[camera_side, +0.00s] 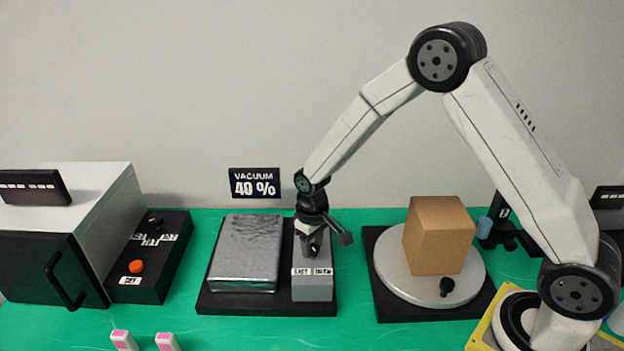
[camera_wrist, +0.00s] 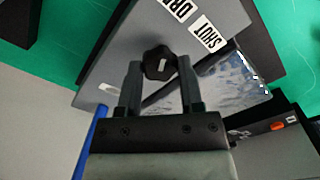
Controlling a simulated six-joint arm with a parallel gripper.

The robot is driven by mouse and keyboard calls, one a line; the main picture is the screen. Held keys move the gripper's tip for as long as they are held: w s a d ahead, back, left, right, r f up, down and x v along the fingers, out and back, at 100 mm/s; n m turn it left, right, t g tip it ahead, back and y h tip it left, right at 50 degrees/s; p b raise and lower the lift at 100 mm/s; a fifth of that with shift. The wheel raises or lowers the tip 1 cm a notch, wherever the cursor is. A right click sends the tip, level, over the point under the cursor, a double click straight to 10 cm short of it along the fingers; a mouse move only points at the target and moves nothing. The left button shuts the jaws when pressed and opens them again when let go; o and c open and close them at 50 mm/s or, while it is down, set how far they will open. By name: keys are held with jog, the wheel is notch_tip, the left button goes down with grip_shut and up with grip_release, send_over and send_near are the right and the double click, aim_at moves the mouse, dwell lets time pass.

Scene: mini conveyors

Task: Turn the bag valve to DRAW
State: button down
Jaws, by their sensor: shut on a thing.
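The bag valve is a black lobed knob (camera_wrist: 158,58) with a small white mark, on a grey block (camera_side: 312,292). Two white labels stand on the block beside it: SHUT (camera_wrist: 208,39) and DRAW (camera_wrist: 178,9), partly cut off in the wrist view. I cannot tell which label the mark points to. My gripper (camera_wrist: 159,70) reaches down over the block, with one finger on each side of the knob, shut on it. In the side view my gripper (camera_side: 313,240) mostly hides the knob. A silvery bag (camera_side: 245,253) lies left of the block on the same black base (camera_side: 215,302).
A sign (camera_side: 254,183) behind reads VACUUM 40 %. Right of the valve, a cardboard box (camera_side: 437,235) stands on a round grey turntable (camera_side: 395,282). On the left are a black control box with an orange button (camera_side: 136,266) and a white cabinet (camera_side: 105,190).

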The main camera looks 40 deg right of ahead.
aim_at(315, 248)
jog(key=shift+c, duration=1.2)
grip_release()
jog(key=shift+r, duration=0.1)
jog(key=shift+r, duration=3.85)
jog(key=shift+s, duration=0.15)
jog(key=shift+s+d+r, duration=0.1)
jog(key=shift+s+r, duration=0.05)
jog(key=shift+s, duration=0.05)
jog(key=s+d+r+t, duration=0.1)
jog(key=s+d+t, duration=0.1)
jog(key=s, duration=1.3)
jog(key=shift+s+d+r+m+t, duration=0.3)
jog(key=shift+s+d+m, duration=0.1)
jog(key=shift+d, duration=0.1)
